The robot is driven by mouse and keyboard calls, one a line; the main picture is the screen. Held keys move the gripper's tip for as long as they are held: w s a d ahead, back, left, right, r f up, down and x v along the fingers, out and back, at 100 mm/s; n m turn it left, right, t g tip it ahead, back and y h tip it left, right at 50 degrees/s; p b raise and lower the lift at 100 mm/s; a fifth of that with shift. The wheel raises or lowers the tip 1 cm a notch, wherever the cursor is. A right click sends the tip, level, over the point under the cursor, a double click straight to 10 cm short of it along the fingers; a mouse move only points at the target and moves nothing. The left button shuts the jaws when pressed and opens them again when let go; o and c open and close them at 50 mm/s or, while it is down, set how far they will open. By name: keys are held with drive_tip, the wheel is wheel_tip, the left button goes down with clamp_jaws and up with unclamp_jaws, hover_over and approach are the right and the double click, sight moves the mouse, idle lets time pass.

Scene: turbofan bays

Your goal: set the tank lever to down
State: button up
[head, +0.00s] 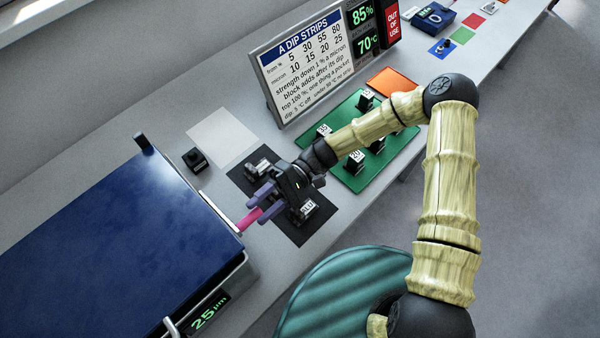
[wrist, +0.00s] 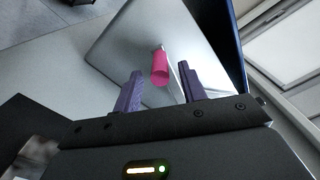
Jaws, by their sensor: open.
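The tank (head: 110,240) is a large box with a dark blue lid at the left of the head view. Its lever has a pink handle (head: 250,219) that sticks out from the end wall facing my arm. In the wrist view the pink handle (wrist: 160,68) stands out from the grey end wall (wrist: 120,45) on a thin metal stem. My gripper (head: 262,203) has purple fingers and is open at the handle. In the wrist view the fingers (wrist: 160,80) stand one on each side of the handle, with gaps. I cannot tell the lever's exact setting.
Below my gripper is a black mat (head: 292,236) with dark blocks. A white mat (head: 222,134) and small black block (head: 195,160) lie behind. A green mat (head: 409,150) with several blocks, an orange mat (head: 392,83) and a sign board (head: 305,60) stand farther right.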

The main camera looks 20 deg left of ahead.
drive_tip(key=b+v, duration=0.3)
drive_tip(key=v, duration=0.9)
drive_tip(key=shift+w+d, duration=0.3)
drive_tip(key=shift+d, duration=0.1)
drive_tip(key=c, duration=0.7)
drive_tip(key=shift+s+d+f+t, duration=0.15)
drive_tip(key=shift+d+f+t, duration=0.1)
drive_tip(key=shift+t, duration=0.25)
clamp_jaws()
drive_tip(key=d+m+t+h, duration=0.1)
drive_tip(key=d+t, duration=0.1)
drive_tip(key=d, duration=0.1)
drive_tip(key=d+f+m+t+h, duration=0.1)
drive_tip(key=d+t+h, duration=0.1)
drive_tip(key=d, duration=0.1)
drive_tip(key=shift+d+f+t, duration=0.1)
drive_tip(key=shift+f+t, duration=0.1)
drive_tip(key=shift+t, duration=0.2)
drive_tip(key=d+r+m+t+h, duration=0.1)
drive_tip(key=d+r+t, duration=0.2)
drive_tip(key=d, duration=0.4)
drive_tip(key=w+d+r+m+t+h, duration=0.1)
drive_tip(key=d+r+m+t+h, duration=0.1)
drive_tip(key=d+t, duration=0.3)
drive_tip(key=d+r+m+t+h, duration=0.1)
drive_tip(key=d+r+m+t, duration=0.1)
drive_tip(key=d+r+t, duration=0.3)
drive_tip(key=d, duration=0.3)
drive_tip(key=shift+w+d+h, duration=0.35)
drive_tip(key=shift+d+h, duration=0.05)
